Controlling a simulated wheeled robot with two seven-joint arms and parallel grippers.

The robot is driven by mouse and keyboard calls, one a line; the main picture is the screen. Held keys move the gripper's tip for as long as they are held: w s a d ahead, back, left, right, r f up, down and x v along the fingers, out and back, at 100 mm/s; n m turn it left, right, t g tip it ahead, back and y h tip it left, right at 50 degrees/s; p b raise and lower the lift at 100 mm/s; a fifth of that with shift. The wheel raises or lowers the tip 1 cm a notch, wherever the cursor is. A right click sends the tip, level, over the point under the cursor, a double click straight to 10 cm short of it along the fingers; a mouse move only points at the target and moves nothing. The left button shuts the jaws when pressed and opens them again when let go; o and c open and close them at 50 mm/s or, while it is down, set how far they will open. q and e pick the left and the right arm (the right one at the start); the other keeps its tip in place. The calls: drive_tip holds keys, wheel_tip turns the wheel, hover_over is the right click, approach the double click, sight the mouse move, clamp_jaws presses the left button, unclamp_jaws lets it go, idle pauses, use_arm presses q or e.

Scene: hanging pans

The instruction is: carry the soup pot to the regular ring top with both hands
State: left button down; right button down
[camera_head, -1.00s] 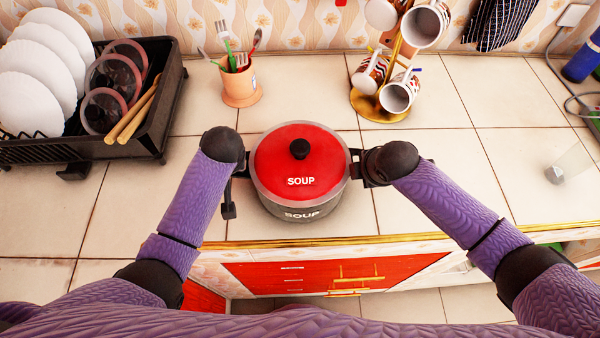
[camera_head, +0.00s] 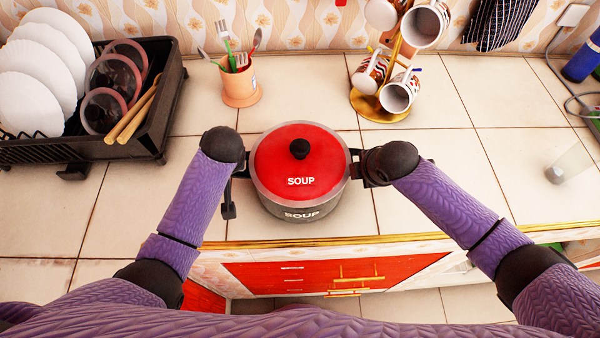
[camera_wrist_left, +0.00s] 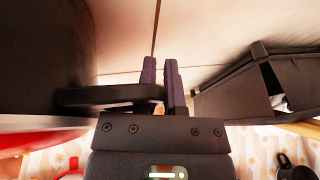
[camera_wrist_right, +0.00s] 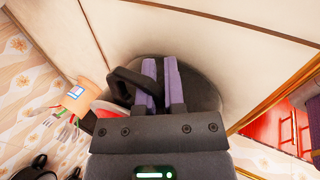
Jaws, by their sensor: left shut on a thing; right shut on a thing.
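The soup pot (camera_head: 300,213) is dark grey with a red lid marked SOUP and a black knob. It is upright at the front middle of the counter in the head view. My left gripper (camera_head: 242,165) is shut on its left handle, and the left wrist view shows that black handle (camera_wrist_left: 108,96) at the fingers (camera_wrist_left: 162,80). My right gripper (camera_head: 362,167) is shut on the right handle, which shows as a dark loop (camera_wrist_right: 132,82) by the fingers (camera_wrist_right: 160,82). I cannot tell whether the pot touches the counter. No ring top is recognisable in view.
A black dish rack (camera_head: 160,125) with plates stands at the back left. An orange utensil cup (camera_head: 240,88) and a mug stand (camera_head: 372,108) are behind the pot. A clear glass (camera_head: 570,165) lies at the right. Tiled counter (camera_head: 440,160) between is free.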

use_arm(q)
drive_tip(key=shift+w+r, duration=0.1)
use_arm(e)
drive_tip(key=shift+r, duration=0.1)
